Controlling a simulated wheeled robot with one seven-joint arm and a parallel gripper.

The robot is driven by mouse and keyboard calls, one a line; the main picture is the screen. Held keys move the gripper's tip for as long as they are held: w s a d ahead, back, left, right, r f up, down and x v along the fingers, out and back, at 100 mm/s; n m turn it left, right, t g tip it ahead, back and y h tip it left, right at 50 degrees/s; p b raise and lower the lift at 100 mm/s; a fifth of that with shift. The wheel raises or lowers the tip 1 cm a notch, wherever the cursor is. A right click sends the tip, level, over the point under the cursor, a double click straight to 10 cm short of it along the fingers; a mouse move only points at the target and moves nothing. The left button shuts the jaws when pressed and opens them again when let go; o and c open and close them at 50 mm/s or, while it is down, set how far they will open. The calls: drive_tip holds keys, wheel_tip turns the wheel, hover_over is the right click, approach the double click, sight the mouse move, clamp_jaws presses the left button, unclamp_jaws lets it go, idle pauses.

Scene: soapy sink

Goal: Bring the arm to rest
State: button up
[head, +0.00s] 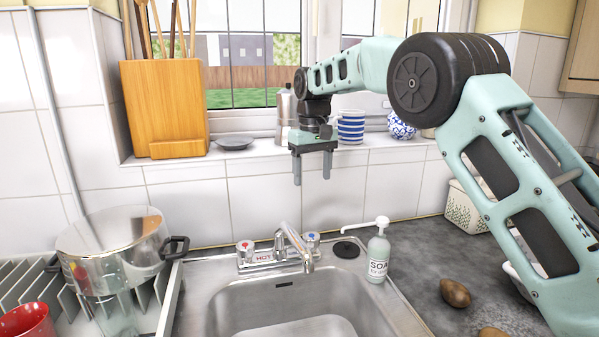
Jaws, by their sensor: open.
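My gripper (312,181) hangs from my arm, pointing down, in front of the tiled wall below the window sill. Its two grey fingers are apart with nothing between them. It is above and behind the sink tap (294,246) in the picture, clear of it. My arm reaches in from the right, bent high over the counter. The sink (215,307) is below, and only part of its basin shows.
A soap bottle (378,258) stands right of the tap. A steel pot (100,250) and a red mug (27,320) sit on the drying rack at left. A potato (455,293) lies on the counter. A wooden utensil block (163,105) and striped mug (351,127) stand on the sill.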

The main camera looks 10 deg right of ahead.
drive_tip(key=shift+n+y, duration=0.6)
drive_tip(key=s+a, duration=0.2)
drive_tip(key=s, duration=0.1)
drive_tip(key=s+a, duration=0.2)
drive_tip(key=s, duration=0.2)
drive_tip(key=s+a, duration=0.2)
drive_tip(key=s, duration=0.1)
drive_tip(key=shift+s+a+f, duration=0.15)
drive_tip(key=shift+s+a, duration=0.1)
drive_tip(key=shift+a, duration=0.1)
drive_tip(key=s+a+f+n, duration=0.1)
drive_tip(key=s+a, duration=0.1)
drive_tip(key=s, duration=0.5)
drive_tip(key=s+a+f+n, duration=0.1)
drive_tip(key=s+a, duration=0.1)
drive_tip(key=s, duration=0.5)
drive_tip(key=s+d+f+n, duration=0.1)
drive_tip(key=s+d+f, duration=0.1)
drive_tip(key=s, duration=0.8)
drive_tip(key=s+d+f, duration=0.2)
drive_tip(key=s+f, duration=0.2)
drive_tip(key=s, duration=0.6)
drive_tip(key=shift+d+f+n+h, duration=0.15)
drive_tip(key=shift+f+n+h, duration=0.15)
drive_tip(key=shift+f+n, duration=0.1)
